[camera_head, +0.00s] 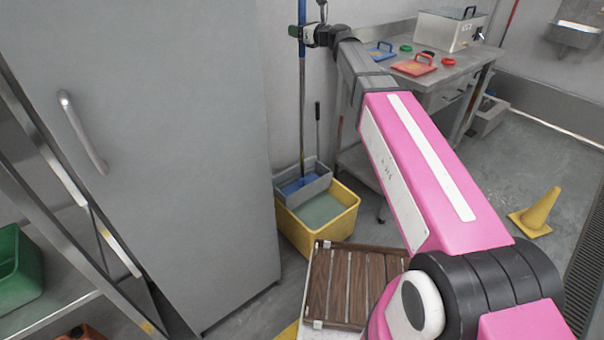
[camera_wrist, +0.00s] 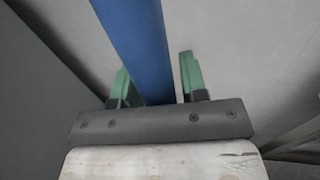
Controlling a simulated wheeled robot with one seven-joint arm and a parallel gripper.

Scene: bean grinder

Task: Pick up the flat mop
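My gripper (camera_head: 301,33) is at the upper part of the handle. In the wrist view the blue handle (camera_wrist: 137,45) passes between the two green fingers of my gripper (camera_wrist: 157,85). The fingers are open. A gap shows between the handle and the right finger; the handle is close to the left finger, and I cannot tell if they touch.
The yellow bucket (camera_head: 343,217) with the grey wringer basket (camera_head: 313,190) stands beside a tall grey cabinet (camera_head: 190,120). A metal table (camera_head: 455,77) with red and blue boards is behind my arm. A brown slatted rack (camera_head: 340,285) is in front. A yellow cone (camera_head: 540,212) stands right.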

